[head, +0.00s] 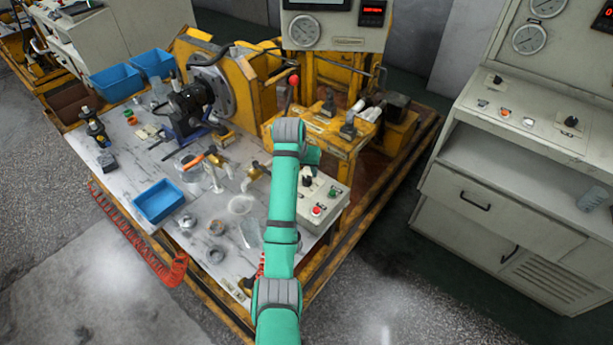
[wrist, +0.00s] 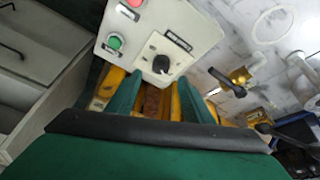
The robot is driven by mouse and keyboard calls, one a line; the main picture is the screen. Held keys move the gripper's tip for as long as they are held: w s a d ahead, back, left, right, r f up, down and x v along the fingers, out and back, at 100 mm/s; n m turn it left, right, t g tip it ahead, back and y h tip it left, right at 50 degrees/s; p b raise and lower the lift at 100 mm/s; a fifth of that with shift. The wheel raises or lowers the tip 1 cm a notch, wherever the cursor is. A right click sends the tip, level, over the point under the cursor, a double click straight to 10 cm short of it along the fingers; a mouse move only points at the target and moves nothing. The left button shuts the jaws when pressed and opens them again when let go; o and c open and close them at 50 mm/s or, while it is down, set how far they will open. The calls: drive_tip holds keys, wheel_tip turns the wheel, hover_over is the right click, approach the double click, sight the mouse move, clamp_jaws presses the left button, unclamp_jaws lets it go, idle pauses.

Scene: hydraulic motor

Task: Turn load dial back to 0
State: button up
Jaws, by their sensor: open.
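The load dial is a black knob on a grey-white control box. In the wrist view the dial (wrist: 161,64) sits just beyond my gripper (wrist: 160,100), roughly in line with the gap between its two green fingers. The fingers are apart, with nothing between them, and do not appear to touch the dial. In the head view the dial (head: 307,181) shows on the box (head: 325,204), just right of my arm. My gripper is mostly hidden behind my arm there. The dial's markings are too small to read.
A green button (wrist: 114,42) and a red button (wrist: 134,3) are on the same box. Brass taps (wrist: 240,75) stand beside it on the bench. A yellow frame (head: 325,130) with a red-tipped lever (head: 293,80) stands behind. A grey console (head: 540,130) is at right.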

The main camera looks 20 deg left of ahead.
sight(306, 180)
drive_tip(key=x, duration=0.6)
drive_tip(key=shift+f, duration=0.2)
drive_tip(key=shift+a+f, duration=0.15)
drive_tip(key=shift+f, duration=0.2)
drive_tip(key=c, duration=1)
drive_tip(key=shift+c, duration=0.2)
